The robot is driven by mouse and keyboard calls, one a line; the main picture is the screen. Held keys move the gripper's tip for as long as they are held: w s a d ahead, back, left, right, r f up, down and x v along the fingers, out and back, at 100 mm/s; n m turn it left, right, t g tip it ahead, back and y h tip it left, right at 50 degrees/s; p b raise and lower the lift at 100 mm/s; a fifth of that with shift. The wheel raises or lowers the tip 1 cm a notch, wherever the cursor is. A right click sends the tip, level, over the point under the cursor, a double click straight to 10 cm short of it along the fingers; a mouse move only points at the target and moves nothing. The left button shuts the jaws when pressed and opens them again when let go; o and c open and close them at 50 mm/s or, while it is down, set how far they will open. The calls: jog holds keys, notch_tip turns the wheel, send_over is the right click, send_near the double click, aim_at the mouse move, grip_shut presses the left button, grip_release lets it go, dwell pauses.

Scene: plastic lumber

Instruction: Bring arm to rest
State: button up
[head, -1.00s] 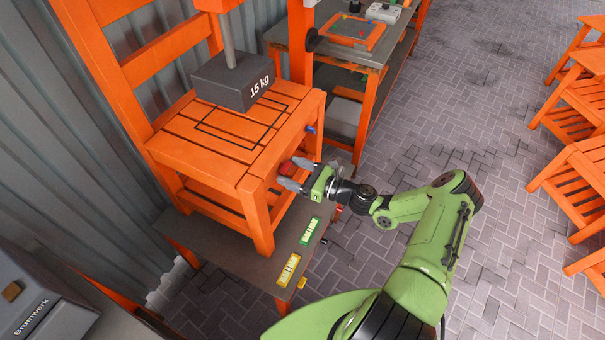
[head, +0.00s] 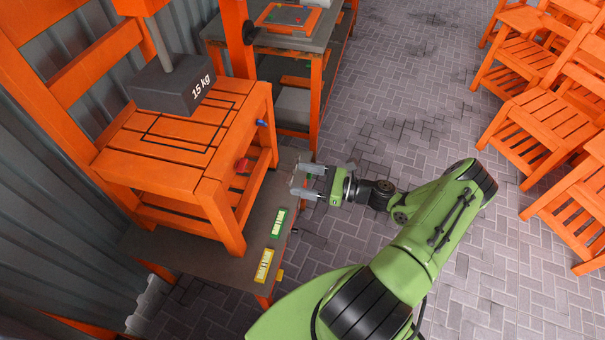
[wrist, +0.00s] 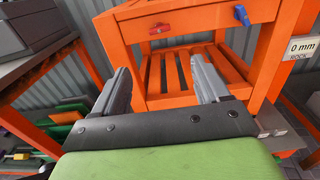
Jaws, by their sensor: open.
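My green arm reaches in from the bottom right of the head view. My gripper (head: 308,181) is open and empty, a little to the right of the orange chair (head: 165,175) and apart from it. In the wrist view my gripper's two grey fingers (wrist: 164,85) stand wide apart, with the orange chair (wrist: 185,75) in front of them. A red knob (head: 243,166) and a blue knob (head: 262,123) sit on the chair's seat edge. Both knobs also show in the wrist view, the red one (wrist: 159,29) left of the blue one (wrist: 241,15).
A dark weight marked 15 kg (head: 172,88) hangs at or just over the chair seat; contact is unclear. The chair stands on a grey table (head: 235,265) with green and yellow labels. More orange chairs (head: 540,120) stand at right. The paved floor (head: 400,110) between is clear.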

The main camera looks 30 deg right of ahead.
jog(key=s+a+r+n+g+h, duration=0.2)
jog(key=a+r+n+g+h, duration=0.15)
jog(key=r+n+g, duration=0.35)
jog(key=s+a+r+n+g+h, duration=0.3)
jog(key=a+n+g, duration=0.2)
jog(key=n, duration=0.5)
jog(key=s+a+r+n+t+h, duration=0.3)
jog(key=s+r+n+h, duration=0.3)
jog(key=s+r+n, duration=0.4)
jog(key=s+r+t, duration=0.1)
jog(key=s+r, duration=0.3)
jog(key=r, duration=0.1)
jog(key=shift+s+r+t, duration=0.2)
jog(key=shift+r+t, duration=0.15)
jog(key=shift+t, duration=0.05)
dwell(0.5)
